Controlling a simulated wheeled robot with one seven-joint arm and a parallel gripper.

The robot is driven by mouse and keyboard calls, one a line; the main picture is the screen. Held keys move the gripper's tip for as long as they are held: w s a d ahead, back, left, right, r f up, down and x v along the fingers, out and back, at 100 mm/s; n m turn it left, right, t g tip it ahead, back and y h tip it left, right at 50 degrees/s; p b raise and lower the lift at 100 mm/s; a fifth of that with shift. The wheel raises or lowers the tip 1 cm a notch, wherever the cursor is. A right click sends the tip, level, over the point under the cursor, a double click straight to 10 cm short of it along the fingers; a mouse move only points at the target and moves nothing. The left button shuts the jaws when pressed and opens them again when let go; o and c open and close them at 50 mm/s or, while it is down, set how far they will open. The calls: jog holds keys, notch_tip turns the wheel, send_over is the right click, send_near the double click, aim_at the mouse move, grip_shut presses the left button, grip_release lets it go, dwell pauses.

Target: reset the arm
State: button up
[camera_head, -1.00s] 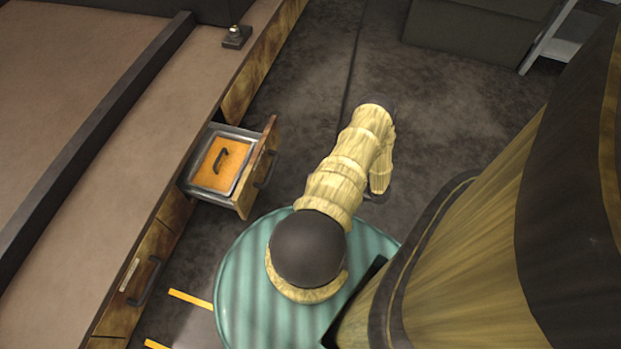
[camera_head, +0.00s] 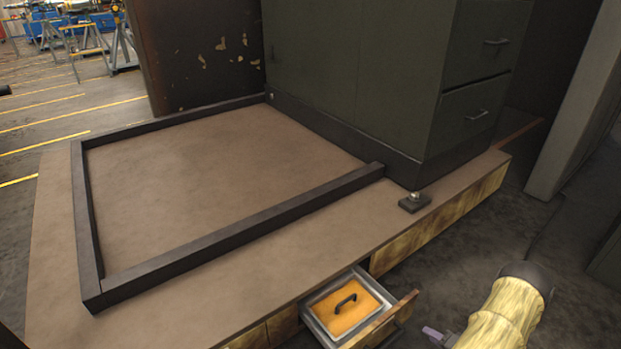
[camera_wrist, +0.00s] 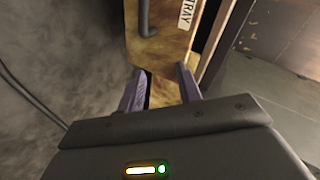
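My arm (camera_head: 507,315) shows at the lower right of the head view, its wooden-looking links bent near the open drawer. A purple finger of my gripper shows low in that view, right of the drawer. In the wrist view the two purple fingers of my gripper (camera_wrist: 162,78) stand apart with nothing held between them. Beyond them is a wooden drawer front (camera_wrist: 160,50) with a dark handle and a label reading TRAY. I cannot tell how far it is from the fingertips.
A drawer (camera_head: 383,322) stands open from the low platform (camera_head: 230,262), holding an orange lid (camera_head: 345,313) with a black handle in a metal tray. A small dark fitting (camera_head: 414,202) sits on the platform edge. A dark green cabinet (camera_head: 400,80) stands behind. Dark floor lies at right.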

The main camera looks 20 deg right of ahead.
jog(key=w+a+r+n+g+h+p, duration=0.1)
jog(key=w+a+r+n+g+h, duration=0.1)
jog(key=w+r, duration=0.6)
jog(key=w+a+r+n+g+h+p, duration=0.1)
jog(key=w+a+r+n+h, duration=0.1)
jog(key=w+r, duration=0.7)
jog(key=s+a+r+n+g+p, duration=0.1)
jog(key=s+a+r+n+g, duration=0.15)
jog(key=a+r, duration=0.65)
jog(key=s+a+r+n+g+p, duration=0.1)
jog(key=s+a+r, duration=0.2)
jog(key=a+r, duration=0.6)
jog(key=s+a+r+n+g+y+p, duration=0.1)
jog(key=s+a+r+n+g+p, duration=0.3)
jog(key=s+a, duration=0.8)
notch_tip(320, 180, up, 39)
jog(key=m+t+p, duration=0.1)
jog(key=p, duration=3.4)
jog(key=shift+w+a+r+p, duration=0.2)
jog(key=shift+a+p, duration=0.1)
jog(key=shift+a, duration=0.15)
jog(key=shift+f, duration=0.1)
jog(key=shift+d, duration=0.15)
